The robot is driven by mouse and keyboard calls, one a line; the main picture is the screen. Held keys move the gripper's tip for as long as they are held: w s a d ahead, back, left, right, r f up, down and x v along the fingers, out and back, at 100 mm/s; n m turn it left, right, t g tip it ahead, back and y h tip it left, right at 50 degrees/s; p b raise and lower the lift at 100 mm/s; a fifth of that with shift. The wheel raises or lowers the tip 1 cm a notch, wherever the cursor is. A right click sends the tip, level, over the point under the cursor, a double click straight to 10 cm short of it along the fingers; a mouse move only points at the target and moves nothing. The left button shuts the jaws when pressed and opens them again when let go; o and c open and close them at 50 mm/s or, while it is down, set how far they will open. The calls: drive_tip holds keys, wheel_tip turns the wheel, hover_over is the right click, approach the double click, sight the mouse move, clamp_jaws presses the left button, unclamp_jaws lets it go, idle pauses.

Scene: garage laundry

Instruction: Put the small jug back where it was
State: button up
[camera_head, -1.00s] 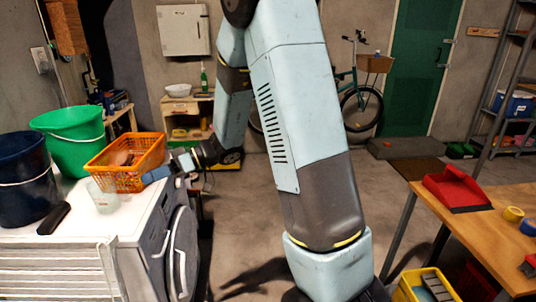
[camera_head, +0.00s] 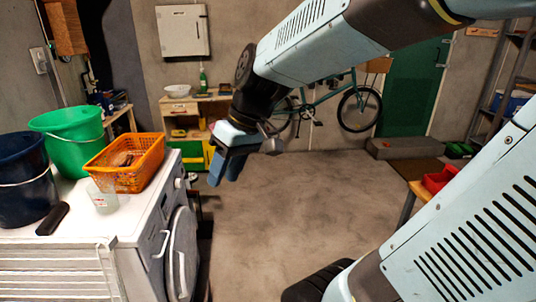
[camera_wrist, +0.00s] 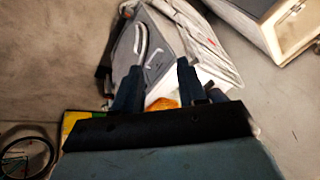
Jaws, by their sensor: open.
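The small jug (camera_head: 103,200), a clear vessel with red marks, stands on the white washing machine's top (camera_head: 132,210), in front of the orange basket (camera_head: 118,180). My gripper (camera_head: 220,168) is open and empty. It hangs in the air to the right of the machine, well apart from the jug. In the wrist view its two fingers (camera_wrist: 158,82) are spread, with the washing machine (camera_wrist: 150,45) beyond them and a bit of the orange basket (camera_wrist: 163,103) between them. I cannot make out the jug in the wrist view.
A green bucket (camera_head: 70,142) and a dark blue bucket (camera_head: 22,185) stand on the machine's left side. A black object (camera_head: 53,219) lies near the jug. A workbench with a red dustpan (camera_head: 440,179) is at right. The floor between is largely clear.

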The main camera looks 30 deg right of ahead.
drive_tip(key=s+d+r+m+t+h, duration=0.1)
drive_tip(key=d, duration=0.1)
drive_tip(key=s+d+r+m+t+h, duration=0.1)
drive_tip(key=d+m, duration=0.1)
drive_tip(key=d, duration=0.1)
drive_tip(key=s+d+r+m+t+h, duration=0.1)
drive_tip(key=s+d+h, duration=0.1)
drive_tip(key=shift+s+d+r+m+t, duration=0.1)
drive_tip(key=shift+d+r+m+t, duration=0.2)
drive_tip(key=shift+r+t, duration=0.1)
drive_tip(key=shift+c, duration=0.4)
